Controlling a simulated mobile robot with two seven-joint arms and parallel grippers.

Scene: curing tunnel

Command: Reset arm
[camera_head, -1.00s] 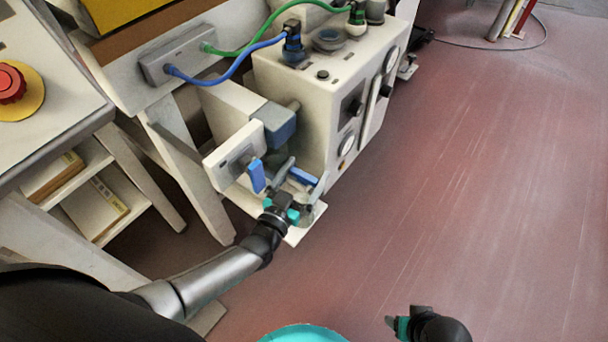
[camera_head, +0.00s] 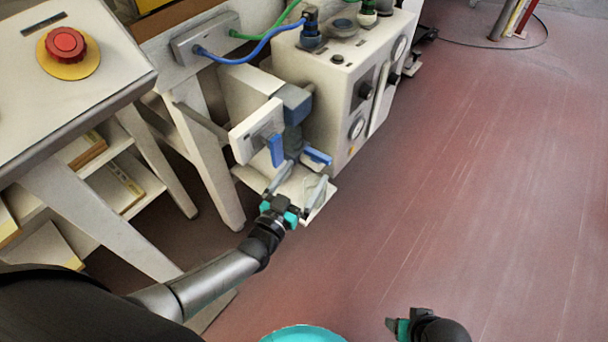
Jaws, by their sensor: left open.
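My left gripper (camera_head: 298,188) is open, with its grey fingers spread and teal parts at their base. It is over or beside the small white plate (camera_head: 311,212) at the foot of the valve assembly. The fingers look empty. Blue levers (camera_head: 275,149) on the assembly sit just beyond the fingertips; whether they touch cannot be told. My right gripper (camera_head: 398,328) shows only in part at the bottom edge, and its jaw opening is not clear.
A beige cabinet (camera_head: 349,113) with gauges and knobs stands behind the valve assembly. A blue hose (camera_head: 250,56) and a green hose run to its top. A red emergency button (camera_head: 66,44) is on the desk at left. The reddish floor (camera_head: 480,190) is open at right.

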